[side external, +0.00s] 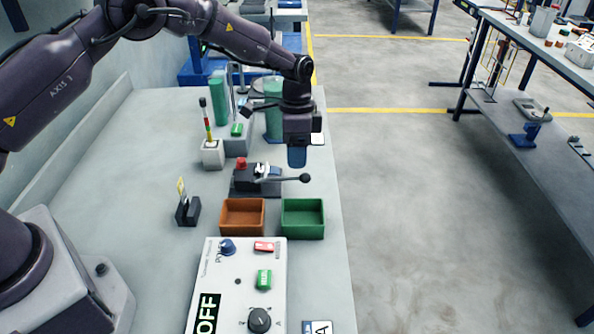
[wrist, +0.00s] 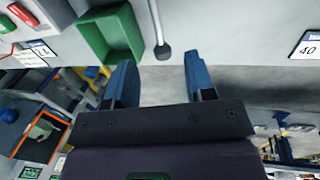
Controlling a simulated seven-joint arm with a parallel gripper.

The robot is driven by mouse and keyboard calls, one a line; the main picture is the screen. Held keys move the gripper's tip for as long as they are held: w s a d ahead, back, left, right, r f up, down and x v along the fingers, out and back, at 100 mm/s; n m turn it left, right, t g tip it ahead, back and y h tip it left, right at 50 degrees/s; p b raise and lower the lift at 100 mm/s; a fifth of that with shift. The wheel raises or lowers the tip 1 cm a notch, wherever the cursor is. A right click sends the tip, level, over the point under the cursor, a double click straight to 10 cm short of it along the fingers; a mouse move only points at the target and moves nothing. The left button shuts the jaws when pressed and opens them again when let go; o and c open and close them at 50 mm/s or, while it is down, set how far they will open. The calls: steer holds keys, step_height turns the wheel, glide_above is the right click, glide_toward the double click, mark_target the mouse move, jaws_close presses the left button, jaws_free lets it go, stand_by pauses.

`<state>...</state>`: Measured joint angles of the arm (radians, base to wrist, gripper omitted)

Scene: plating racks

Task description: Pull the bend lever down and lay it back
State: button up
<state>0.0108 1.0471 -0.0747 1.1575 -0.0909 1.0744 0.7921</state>
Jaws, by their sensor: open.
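The bend lever (side external: 288,179) is a thin grey rod with a dark ball knob (side external: 305,178), lying roughly level and pointing right from a small dark bending fixture (side external: 243,180) with a red knob on it. My gripper (side external: 297,158) is above the lever, close to its knob end, with blue fingers pointing down. In the wrist view the two blue fingers (wrist: 157,80) are apart with nothing between them. The lever's rod and ball knob (wrist: 162,51) show beyond the fingertips, between the two fingers' lines. The knob and gripper look apart.
An orange-brown bin (side external: 243,203) and a green bin (side external: 302,203) stand just in front of the fixture. A control box (side external: 215,262) is nearer the camera. A signal tower (side external: 206,125) and green cylinders (side external: 219,98) stand behind. The bench's right edge is close to the knob.

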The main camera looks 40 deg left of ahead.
steer(key=f, duration=0.5)
steer(key=shift+s+d, duration=0.35)
steer(key=shift+r, duration=0.1)
jaws_close()
